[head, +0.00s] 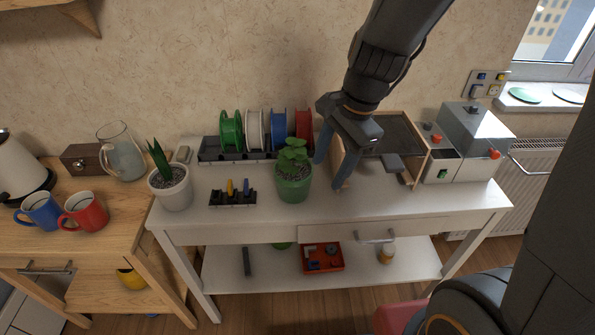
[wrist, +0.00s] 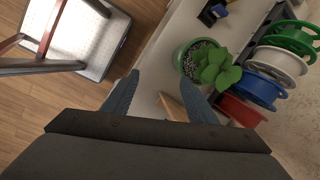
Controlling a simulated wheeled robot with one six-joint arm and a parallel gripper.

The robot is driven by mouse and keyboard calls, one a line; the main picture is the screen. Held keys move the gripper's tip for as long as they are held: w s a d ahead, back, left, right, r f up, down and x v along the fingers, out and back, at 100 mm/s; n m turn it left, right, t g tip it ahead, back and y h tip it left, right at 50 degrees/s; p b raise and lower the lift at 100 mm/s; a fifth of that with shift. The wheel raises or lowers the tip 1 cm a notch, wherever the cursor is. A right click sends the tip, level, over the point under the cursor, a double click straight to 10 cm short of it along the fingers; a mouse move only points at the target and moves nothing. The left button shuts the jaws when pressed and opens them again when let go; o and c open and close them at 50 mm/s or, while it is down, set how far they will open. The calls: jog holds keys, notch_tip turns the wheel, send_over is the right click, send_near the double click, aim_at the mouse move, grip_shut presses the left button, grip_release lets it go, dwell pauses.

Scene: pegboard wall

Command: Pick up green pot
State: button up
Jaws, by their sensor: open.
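The green pot (head: 293,187) holds a leafy green plant and stands upright on the white table, left of my gripper in the head view. It also shows in the wrist view (wrist: 181,56), ahead of the fingertips and to the right of centre. My gripper (head: 331,172) is open and empty, its fingers pointing down just right of the pot. In the wrist view the fingers (wrist: 164,82) are spread apart, with the pot beyond the right finger rather than between them. I cannot tell whether the finger nearest the pot touches the plant's leaves.
A spool rack (head: 240,157) with green, white, blue and red spools stands behind the pot. A wooden-framed tray (head: 409,150) is close to the right of my gripper. A white pot (head: 174,191) and a small dark tool holder (head: 233,200) stand to the left. The table front (head: 390,208) is clear.

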aim_at(296, 146)
jog(key=w+a+r+m+p, duration=0.1)
jog(key=w+m, duration=0.1)
jog(key=m, duration=0.1)
jog(key=w+a+r+m+y+p, duration=0.1)
jog(key=a+r+m, duration=0.1)
jog(key=m, duration=0.1)
jog(key=w+a+r+m+t+p, duration=0.1)
jog(key=w+a+r+m, duration=0.1)
jog(key=m, duration=0.1)
jog(key=shift+w+m+y+p, duration=0.3)
jog(key=shift+w, duration=0.05)
jog(key=shift+w+a, duration=0.15)
jog(key=shift+a, duration=0.05)
jog(key=shift+w+a+f+m, duration=0.1)
jog(key=shift+a+f+m, duration=0.05)
jog(key=shift+f+m, duration=0.2)
jog(key=shift+w+d+x, duration=0.1)
jog(key=shift+d+x, duration=0.05)
jog(key=shift+x, duration=1.55)
jog(key=shift+w+d+x, duration=0.1)
jog(key=shift+d+x, duration=0.05)
jog(key=shift+x, duration=1.6)
grip_shut()
